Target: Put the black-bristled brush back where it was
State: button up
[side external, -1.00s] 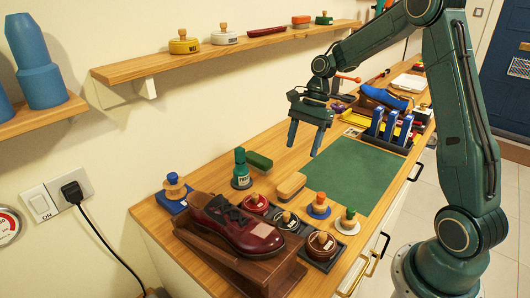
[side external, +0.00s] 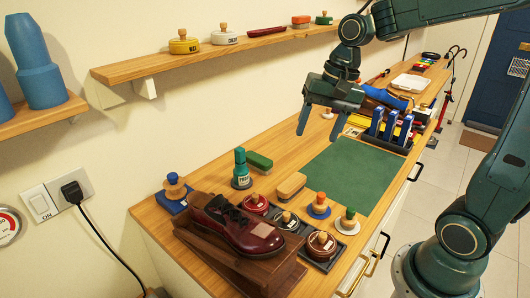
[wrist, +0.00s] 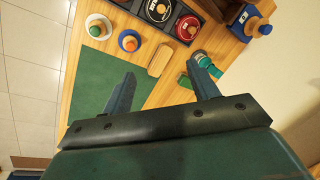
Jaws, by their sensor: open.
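No black bristles show clearly in either view. A block-shaped brush with a tan wooden back (side external: 292,186) lies on the bench left of the green mat, its bristles hidden beneath it. It also shows in the wrist view (wrist: 160,60). A similar green-backed brush (side external: 259,162) lies behind it, near the green bottle; I cannot tell its bristle colour. My gripper (side external: 320,122) is open and empty, pointing down above the bench near the mat's back edge. In the wrist view its two fingers (wrist: 161,69) are apart, with the tan brush beyond them.
A green mat (side external: 350,172) lies clear on the bench. A dark red shoe (side external: 238,226) stands on a wooden block at the front. Polish tins (side external: 320,243), knobbed daubers (side external: 320,207) and a green bottle (side external: 241,170) surround it. A rack with blue uprights (side external: 390,127) stands beyond the mat.

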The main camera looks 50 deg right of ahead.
jog(key=s+a+r+n+t+h, duration=0.1)
jog(key=s+a+r+n+t, duration=0.1)
jog(key=s+n, duration=0.7)
jog(key=shift+s+a+t+h, duration=0.3)
jog(key=shift+s+a+t, duration=0.3)
jog(key=shift+s, duration=1.9)
jog(key=shift+d, duration=0.1)
